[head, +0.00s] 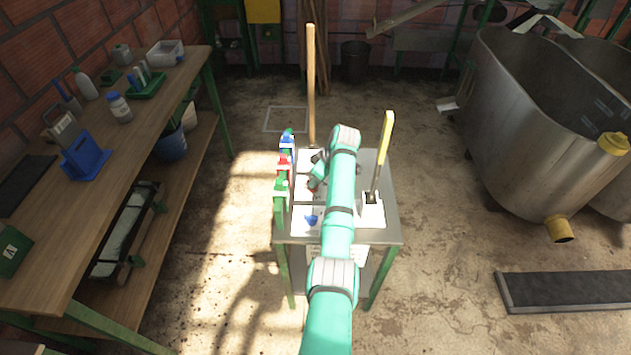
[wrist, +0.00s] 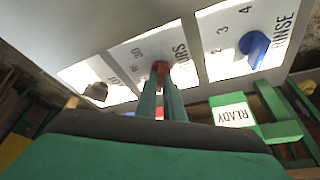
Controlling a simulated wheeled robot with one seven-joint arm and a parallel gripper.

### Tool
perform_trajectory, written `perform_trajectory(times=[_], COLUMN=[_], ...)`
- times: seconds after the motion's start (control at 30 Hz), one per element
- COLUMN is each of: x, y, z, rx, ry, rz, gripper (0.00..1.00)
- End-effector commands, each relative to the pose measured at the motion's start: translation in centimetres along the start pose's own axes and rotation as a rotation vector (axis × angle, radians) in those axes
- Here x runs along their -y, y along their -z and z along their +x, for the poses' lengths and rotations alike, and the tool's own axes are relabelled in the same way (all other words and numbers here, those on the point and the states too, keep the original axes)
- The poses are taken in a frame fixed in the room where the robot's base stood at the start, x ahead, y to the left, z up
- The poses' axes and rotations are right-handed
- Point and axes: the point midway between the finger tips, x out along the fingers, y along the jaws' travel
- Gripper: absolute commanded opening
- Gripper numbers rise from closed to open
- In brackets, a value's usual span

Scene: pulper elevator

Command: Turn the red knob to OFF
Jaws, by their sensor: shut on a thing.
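The red knob (wrist: 160,67) stands on the middle white dial plate in the wrist view. That plate carries the numbers 16 and 20 and a word ending in "OURS". My gripper (wrist: 161,85) is shut on the red knob, with a fingertip on either side of it. The fingers hide the lower part of the plate, and I cannot read an OFF mark. In the head view my gripper (head: 316,182) is over the middle of the grey control stand (head: 391,226), and my arm covers much of it.
A blue knob (wrist: 254,44) on the RINSE plate and a dark knob (wrist: 96,91) flank the red one. A green READY block (wrist: 232,111) is close by. A yellow-handled lever (head: 384,152) and a wooden handle (head: 311,85) rise beside my arm. A workbench (head: 150,105) stands left.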

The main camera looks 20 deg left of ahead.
Motion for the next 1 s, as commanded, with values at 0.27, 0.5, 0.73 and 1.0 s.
perform_trajectory(times=[0.27, 0.5, 0.73, 1.0], x=[-0.21, -0.20, -0.17, -0.12], y=[0.25, 0.28, 0.23, 0.07], z=[-0.22, -0.23, -0.20, -0.24], rx=[-0.005, -0.005, -0.004, -0.002], ry=[0.009, 0.009, 0.010, 0.012], rz=[-0.037, -0.038, -0.037, -0.035], gripper=[0.00, 0.00, 0.27, 0.27])
